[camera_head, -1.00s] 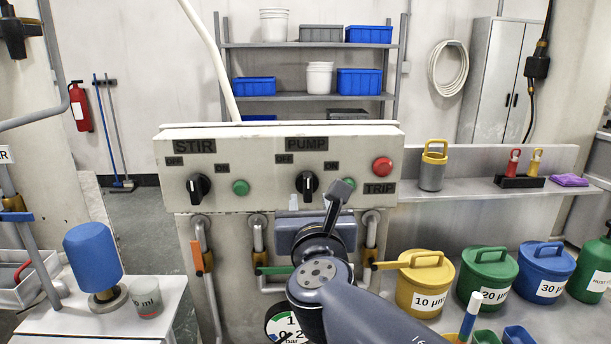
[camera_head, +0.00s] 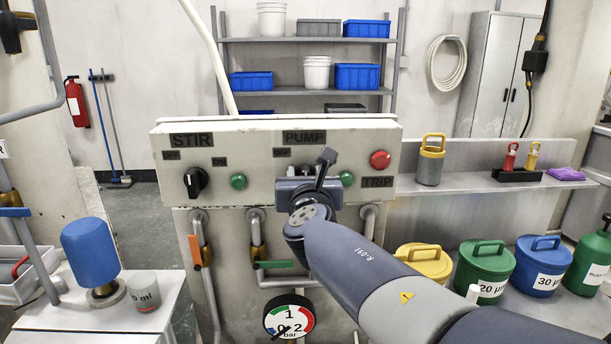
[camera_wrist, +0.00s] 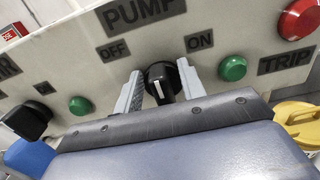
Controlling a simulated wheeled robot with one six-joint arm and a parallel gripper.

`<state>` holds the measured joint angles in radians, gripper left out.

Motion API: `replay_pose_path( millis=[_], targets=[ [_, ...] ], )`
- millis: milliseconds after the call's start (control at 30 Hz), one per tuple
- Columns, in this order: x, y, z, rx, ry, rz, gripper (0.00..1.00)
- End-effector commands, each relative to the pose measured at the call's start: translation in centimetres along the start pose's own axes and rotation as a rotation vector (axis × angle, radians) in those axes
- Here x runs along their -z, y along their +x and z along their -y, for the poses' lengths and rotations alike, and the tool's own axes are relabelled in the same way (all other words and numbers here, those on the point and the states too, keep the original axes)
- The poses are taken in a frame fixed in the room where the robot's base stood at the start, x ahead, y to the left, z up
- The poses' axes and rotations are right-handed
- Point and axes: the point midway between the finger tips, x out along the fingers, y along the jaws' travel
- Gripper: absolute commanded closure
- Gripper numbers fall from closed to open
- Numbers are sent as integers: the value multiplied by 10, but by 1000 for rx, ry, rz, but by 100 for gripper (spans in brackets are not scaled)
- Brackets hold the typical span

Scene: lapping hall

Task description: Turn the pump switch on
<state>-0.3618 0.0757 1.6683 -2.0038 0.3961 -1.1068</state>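The pump switch is a black rotary knob (camera_wrist: 163,82) with a white mark, below the PUMP label (camera_wrist: 138,12) in the wrist view. Its grip stands nearly upright, leaning slightly toward the OFF label (camera_wrist: 113,51); the ON label (camera_wrist: 200,40) is on its right. My gripper (camera_wrist: 160,72) is open, with one grey finger on each side of the knob and gaps visible between.
A green button (camera_wrist: 232,68) and a red button (camera_head: 380,160) above the TRIP label sit right of the knob. The stir knob (camera_head: 195,182) is on the left. Below are pipes with an orange lever (camera_head: 195,250), a green lever (camera_head: 275,264) and a gauge (camera_head: 289,316).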

Motion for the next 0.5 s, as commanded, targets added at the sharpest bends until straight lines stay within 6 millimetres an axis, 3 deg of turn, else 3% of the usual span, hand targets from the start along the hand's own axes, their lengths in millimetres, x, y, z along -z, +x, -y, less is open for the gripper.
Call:
replay_pose_path(
  millis=[500],
  targets=[
    [0, 0, 0, 0, 0, -1, 100]
  ],
)
